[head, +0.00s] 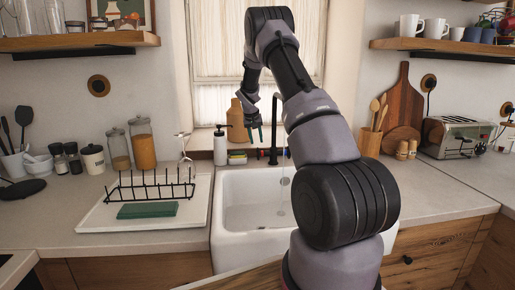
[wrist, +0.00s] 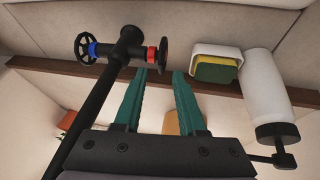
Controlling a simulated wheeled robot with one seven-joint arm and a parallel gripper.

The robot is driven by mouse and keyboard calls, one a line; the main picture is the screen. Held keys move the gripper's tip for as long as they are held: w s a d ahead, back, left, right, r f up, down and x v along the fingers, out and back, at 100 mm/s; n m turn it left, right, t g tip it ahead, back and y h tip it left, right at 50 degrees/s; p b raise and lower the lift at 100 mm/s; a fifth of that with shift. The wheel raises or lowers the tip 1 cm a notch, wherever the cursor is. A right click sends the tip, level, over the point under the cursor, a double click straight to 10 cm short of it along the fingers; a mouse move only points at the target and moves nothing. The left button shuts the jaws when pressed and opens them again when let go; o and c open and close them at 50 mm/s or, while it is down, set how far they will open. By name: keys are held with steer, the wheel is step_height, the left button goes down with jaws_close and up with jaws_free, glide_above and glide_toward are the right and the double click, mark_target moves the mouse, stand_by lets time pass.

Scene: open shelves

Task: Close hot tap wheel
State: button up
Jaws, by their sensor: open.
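The black tap (head: 273,130) stands behind the white sink (head: 228,212). In the wrist view it has a wheel with a red collar, the hot tap wheel (wrist: 165,52), and a spoked wheel with a blue collar (wrist: 82,47). My gripper (head: 255,129) is beside the tap, pointing down. In the wrist view my gripper (wrist: 159,72) has its two teal fingers apart with nothing between them. The left fingertip is close to the red-collared wheel; I cannot tell whether they touch. A faint thin line below the spout looks like running water.
A white soap dispenser (head: 220,147) and a sponge holder (wrist: 215,62) stand close to my gripper. A dish rack (head: 150,192) sits on a white tray left of the sink. A utensil holder (head: 371,143) stands to the right.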

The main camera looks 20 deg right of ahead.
mark_target(260, 154)
steer(key=x, duration=0.5)
steer(key=shift+w+f, duration=0.1)
steer(key=shift+f, duration=0.05)
steer(key=shift+d, duration=0.1)
jaws_close()
